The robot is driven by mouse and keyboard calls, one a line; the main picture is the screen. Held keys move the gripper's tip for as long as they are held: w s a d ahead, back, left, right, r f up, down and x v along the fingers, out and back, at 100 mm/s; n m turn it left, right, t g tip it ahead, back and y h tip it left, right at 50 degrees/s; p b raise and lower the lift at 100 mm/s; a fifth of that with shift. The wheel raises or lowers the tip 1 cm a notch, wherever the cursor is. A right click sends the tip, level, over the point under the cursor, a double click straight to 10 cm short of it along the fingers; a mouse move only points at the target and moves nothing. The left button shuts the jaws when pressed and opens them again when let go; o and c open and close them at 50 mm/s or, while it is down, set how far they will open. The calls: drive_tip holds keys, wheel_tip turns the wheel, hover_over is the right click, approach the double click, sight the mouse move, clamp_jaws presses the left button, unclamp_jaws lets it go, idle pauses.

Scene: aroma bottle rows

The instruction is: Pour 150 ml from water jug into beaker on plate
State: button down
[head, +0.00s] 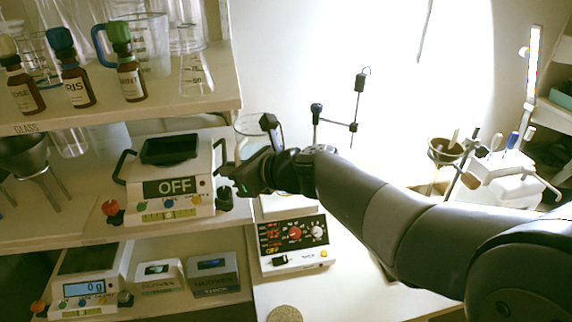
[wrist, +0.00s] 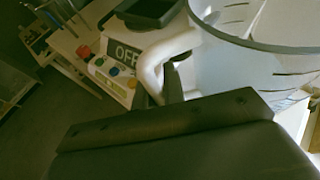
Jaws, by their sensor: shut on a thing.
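My gripper (head: 250,170) is shut on the pale handle (wrist: 152,72) of a clear water jug. In the wrist view the jug (wrist: 235,73) fills the upper right, with a dark rim and graduation marks, and looks tilted in the picture. In the head view part of the jug (head: 252,124) shows just behind my gripper. The plate (head: 272,208) is the pale top of a white device with red digits and knobs. My gripper and arm hide most of what stands on it, so I cannot make out the beaker or any water level.
Left of my gripper a device (head: 167,188) reading OFF stands on the middle shelf. Brown bottles (head: 129,80) and glassware stand on the shelf above. A scale (head: 85,289) reading 0 g and glove boxes (head: 213,273) are below. A stand with clamps (head: 354,127) is behind.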

drive_tip(key=s+a+r+p, duration=0.1)
drive_tip(key=s+r+p, duration=0.3)
drive_tip(key=shift+a+r, duration=0.3)
drive_tip(key=shift+a, duration=0.05)
drive_tip(key=shift+s, duration=0.1)
idle(0.5)
drive_tip(key=w+d+f+m+t+h, duration=0.2)
drive_tip(key=w+d+f+m, duration=0.15)
drive_tip(key=d+f, duration=0.4)
drive_tip(key=w+d+f+m+t+h, duration=0.25)
drive_tip(key=w+d+f, duration=0.2)
drive_tip(key=d, duration=0.65)
drive_tip(key=w+d+f+m+t+h, duration=0.1)
drive_tip(key=w+d+f+m+h, duration=0.15)
drive_tip(key=d+f, duration=0.55)
drive_tip(key=s+a+r+n+g+y+b, duration=0.3)
drive_tip(key=a+r+n+y, duration=0.1)
drive_tip(key=a, duration=0.6)
drive_tip(key=s+a+r+n+g+y+b, duration=0.2)
drive_tip(key=s+a+r+n+g+y, duration=0.2)
drive_tip(key=a, duration=0.7)
wheel_tip(320, 180, up, 4)
drive_tip(key=shift+s+a+r+n+b, duration=0.15)
drive_tip(key=shift+n+b, duration=0.25)
drive_tip(key=shift+n, duration=0.75)
